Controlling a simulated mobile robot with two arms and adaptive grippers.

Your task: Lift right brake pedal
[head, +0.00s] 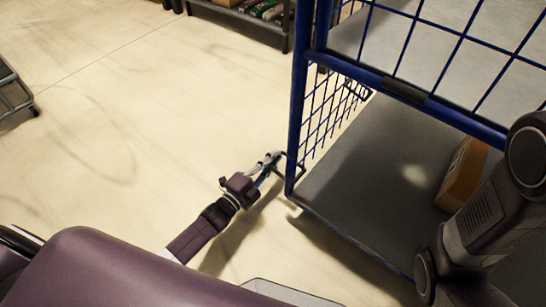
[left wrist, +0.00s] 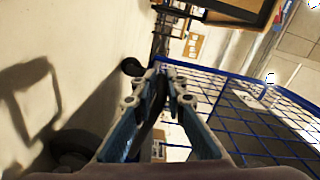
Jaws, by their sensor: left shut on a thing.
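The brake pedal (head: 293,163) is a small dark bar low at the near left corner of the blue mesh cart (head: 297,110). My left gripper (head: 273,159) reaches down to it, close to the floor. In the left wrist view its fingers (left wrist: 164,84) are closed around a dark bar (left wrist: 154,103), which looks like the pedal. The fingers partly hide the bar. My right arm shows at the right edge of the head view, but its gripper is out of view.
A cardboard box (head: 462,172) lies on the cart's grey deck (head: 350,180). Dark wheels (left wrist: 131,67) show in the left wrist view. A shelf (head: 240,14) stands at the back and a rack (head: 14,95) at the far left. The floor between is clear.

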